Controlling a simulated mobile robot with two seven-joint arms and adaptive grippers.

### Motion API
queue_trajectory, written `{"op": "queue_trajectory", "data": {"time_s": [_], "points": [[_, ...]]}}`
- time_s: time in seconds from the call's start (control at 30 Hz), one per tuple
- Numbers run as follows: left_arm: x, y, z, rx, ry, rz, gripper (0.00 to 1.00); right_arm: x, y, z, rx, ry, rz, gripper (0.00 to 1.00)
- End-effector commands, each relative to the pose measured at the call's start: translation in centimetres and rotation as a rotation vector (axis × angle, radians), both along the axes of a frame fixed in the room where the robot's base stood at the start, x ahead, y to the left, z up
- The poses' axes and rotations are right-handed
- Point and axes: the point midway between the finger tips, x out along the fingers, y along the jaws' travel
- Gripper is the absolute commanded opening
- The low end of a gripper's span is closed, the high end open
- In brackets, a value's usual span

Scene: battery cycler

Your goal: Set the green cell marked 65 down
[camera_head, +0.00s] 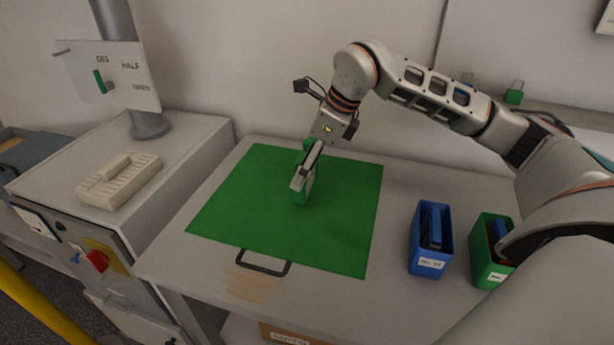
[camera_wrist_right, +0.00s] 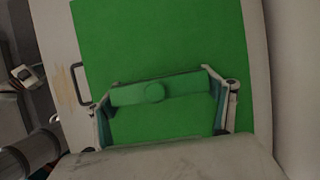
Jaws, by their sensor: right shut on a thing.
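The green cell (camera_head: 309,187) is between the fingers of my right gripper (camera_head: 304,180), over the green mat (camera_head: 345,215). In the right wrist view the top of the cell (camera_wrist_right: 133,94), with a round terminal, spans between the two fingers (camera_wrist_right: 165,105) of the shut gripper. The green mat (camera_wrist_right: 180,40) lies behind it. The cell looks close to upright. I cannot tell whether its bottom touches the mat. No number shows on it. My left gripper is not in view.
A blue bin (camera_head: 429,262) and a green bin (camera_head: 488,270), each with dark cells, stand on the table right of the mat. A cream slotted rack (camera_head: 120,181) sits on the cabinet at left, below a white sign panel (camera_head: 108,78). Most of the mat is bare.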

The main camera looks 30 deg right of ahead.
Motion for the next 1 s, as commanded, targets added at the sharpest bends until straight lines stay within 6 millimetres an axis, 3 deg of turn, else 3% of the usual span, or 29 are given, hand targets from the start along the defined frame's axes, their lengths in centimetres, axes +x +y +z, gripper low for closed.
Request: {"op": "queue_trajectory", "data": {"time_s": [0.27,0.63,0.67,0.7,0.73,1.0], "points": [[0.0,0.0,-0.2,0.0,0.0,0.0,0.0,0.0,0.0,-3.1,0.0,-0.002,0.001,0.4],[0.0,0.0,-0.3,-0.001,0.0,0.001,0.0,0.1,0.0,-3.5,0.0,-0.002,0.001,0.4],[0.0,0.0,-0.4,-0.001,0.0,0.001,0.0,0.0,0.0,-3.7,0.0,0.001,0.0,0.85],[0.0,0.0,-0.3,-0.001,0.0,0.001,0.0,0.0,0.0,-3.6,-0.001,0.001,0.0,0.96],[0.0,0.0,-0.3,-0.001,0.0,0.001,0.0,0.0,0.0,-3.6,-0.001,0.001,0.0,1.0],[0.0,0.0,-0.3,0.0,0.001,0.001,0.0,0.0,0.0,-3.6,-0.001,0.001,0.0,1.0]]}}
